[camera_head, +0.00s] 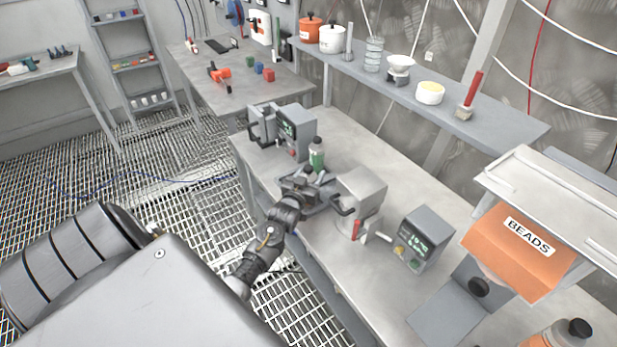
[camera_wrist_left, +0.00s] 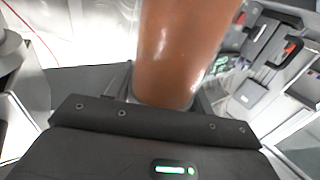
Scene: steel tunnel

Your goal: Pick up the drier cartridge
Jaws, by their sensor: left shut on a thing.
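In the left wrist view a smooth orange-brown cylinder (camera_wrist_left: 182,45), which I take to be the drier cartridge, rises from between the jaws of my left gripper (camera_wrist_left: 165,98). Its top is cut off by the picture's edge. In the head view my left gripper (camera_head: 305,184) is over the long bench and shut on it; the wrist and fingers hide most of the hold. A green and white bottle with a grey cap (camera_head: 316,155) shows just beyond the fingers. I cannot tell whether the cartridge touches the bench. My right gripper is not in view.
On the bench (camera_head: 340,135), a grey box (camera_head: 362,190) stands close right of my gripper. A device with a green display (camera_head: 424,238) and an orange BEADS box (camera_head: 520,250) are farther right. Another display unit (camera_head: 296,130) stands behind. A shelf (camera_head: 450,112) runs along the wall.

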